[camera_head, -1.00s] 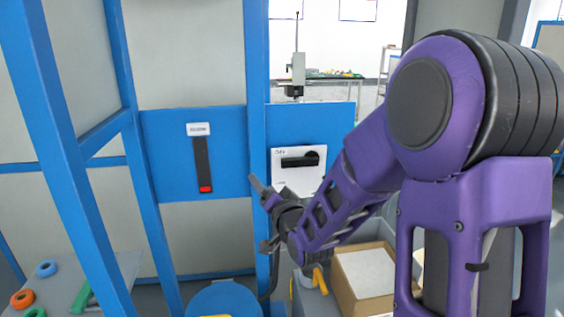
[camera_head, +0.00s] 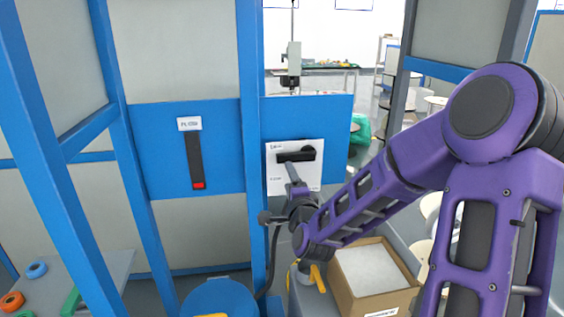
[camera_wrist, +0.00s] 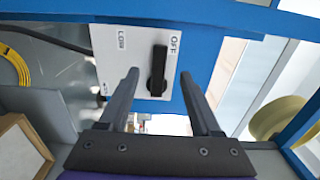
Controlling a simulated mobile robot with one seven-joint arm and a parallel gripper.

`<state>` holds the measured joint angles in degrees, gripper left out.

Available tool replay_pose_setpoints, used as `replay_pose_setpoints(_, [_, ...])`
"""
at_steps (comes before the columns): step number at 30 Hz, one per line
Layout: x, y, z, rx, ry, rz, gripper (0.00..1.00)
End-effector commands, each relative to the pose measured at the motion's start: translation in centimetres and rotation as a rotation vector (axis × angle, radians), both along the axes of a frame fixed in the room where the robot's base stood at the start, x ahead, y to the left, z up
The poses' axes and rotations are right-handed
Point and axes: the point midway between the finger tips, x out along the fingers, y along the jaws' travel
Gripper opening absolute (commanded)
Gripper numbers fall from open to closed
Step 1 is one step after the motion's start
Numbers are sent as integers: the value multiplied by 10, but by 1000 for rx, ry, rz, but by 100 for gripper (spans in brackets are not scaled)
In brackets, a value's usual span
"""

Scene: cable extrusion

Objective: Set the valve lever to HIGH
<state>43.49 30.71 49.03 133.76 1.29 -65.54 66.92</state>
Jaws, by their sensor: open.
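The valve lever (camera_head: 297,155) is a black bar on a white plate (camera_head: 277,182), mounted on a blue panel. In the head view it lies about level. In the wrist view the lever (camera_wrist: 158,72) stands upright in the picture, with its top end by the word OFF. LOW is printed on the plate (camera_wrist: 122,62) to its left; another small label at the lower left is too small to read. My gripper (camera_head: 292,173) is open in front of the plate. In the wrist view the lever shows between the two fingers of my gripper (camera_wrist: 158,76); contact cannot be told.
A black slot with a red end (camera_head: 197,160) is on the panel to the left. A blue post (camera_head: 253,60) stands between the two panels. A blue drum (camera_head: 215,297) and an open cardboard box (camera_head: 372,280) are below. Yellow cable (camera_wrist: 14,62) shows in the wrist view.

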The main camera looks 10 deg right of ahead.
Motion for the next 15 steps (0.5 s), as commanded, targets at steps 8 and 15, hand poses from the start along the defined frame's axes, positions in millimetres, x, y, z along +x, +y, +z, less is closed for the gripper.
replay_pose_setpoints(8, [61,1,0,2,-1,1,65])
replay_pose_setpoints(15, [97,0,0,0,0,0,65])
